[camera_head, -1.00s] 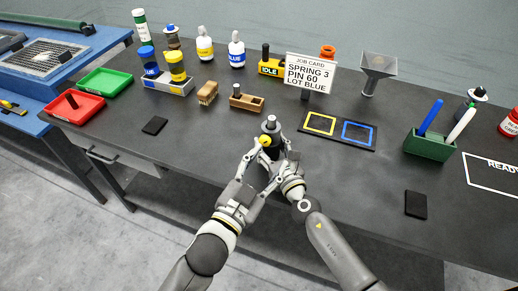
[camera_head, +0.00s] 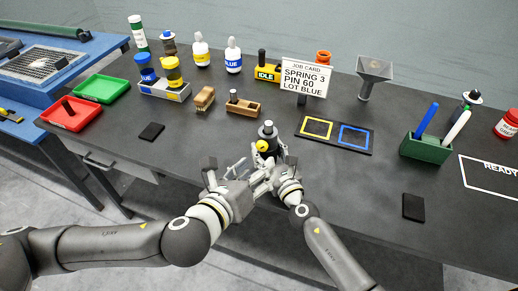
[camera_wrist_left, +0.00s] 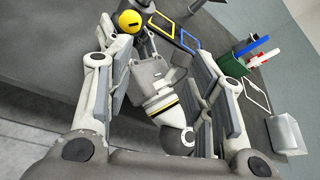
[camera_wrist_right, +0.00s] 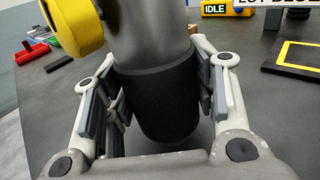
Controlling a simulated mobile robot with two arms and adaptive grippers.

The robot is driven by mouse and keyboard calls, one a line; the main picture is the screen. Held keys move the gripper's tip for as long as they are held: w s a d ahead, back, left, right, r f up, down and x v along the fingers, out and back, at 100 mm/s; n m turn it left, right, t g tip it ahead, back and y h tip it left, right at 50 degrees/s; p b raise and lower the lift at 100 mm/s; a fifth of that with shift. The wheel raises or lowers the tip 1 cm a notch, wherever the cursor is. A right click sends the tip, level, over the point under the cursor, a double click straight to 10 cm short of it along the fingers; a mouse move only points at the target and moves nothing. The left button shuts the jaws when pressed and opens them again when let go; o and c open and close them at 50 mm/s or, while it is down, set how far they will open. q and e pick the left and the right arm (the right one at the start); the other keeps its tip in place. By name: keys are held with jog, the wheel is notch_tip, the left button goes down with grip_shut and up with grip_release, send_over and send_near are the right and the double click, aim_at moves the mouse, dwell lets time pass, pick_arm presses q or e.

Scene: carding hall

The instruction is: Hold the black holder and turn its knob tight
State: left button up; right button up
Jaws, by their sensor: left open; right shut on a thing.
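The black holder (camera_wrist_right: 155,100) is a dark upright cylinder, clasped between the pads of my right gripper (camera_wrist_right: 157,85) in the right wrist view. In the head view the holder (camera_head: 268,132) stands near the table's front edge with a grey upper part. Its yellow knob (camera_head: 262,146) sticks out to the left; it also shows in the left wrist view (camera_wrist_left: 131,21), with a dark slot across its face. My left gripper (camera_head: 222,172) is open and empty, left of and nearer than the knob, apart from it. In the left wrist view my right gripper lies between its spread fingers.
A dark board with yellow and blue frames (camera_head: 335,149) lies right of the holder. A small wooden block with a peg (camera_head: 243,108) and a brush (camera_head: 204,99) stand behind. A green pen box (camera_head: 425,148) is further right. A black pad (camera_head: 151,132) lies left; table around it is clear.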

aim_at(261, 148)
pick_arm(q)
jog(key=w+f+m, duration=0.1)
jog(key=w, duration=0.2)
jog(key=w+f+y, duration=0.1)
jog(key=w+f, duration=0.1)
jog(key=w, duration=0.2)
jog(key=w+f+m, duration=0.1)
jog(key=w+f, duration=0.1)
jog(key=w, duration=0.1)
jog(key=shift+w+d+m+y, duration=0.25)
jog(key=shift+w+m+y, duration=0.05)
jog(key=shift+w, duration=0.1)
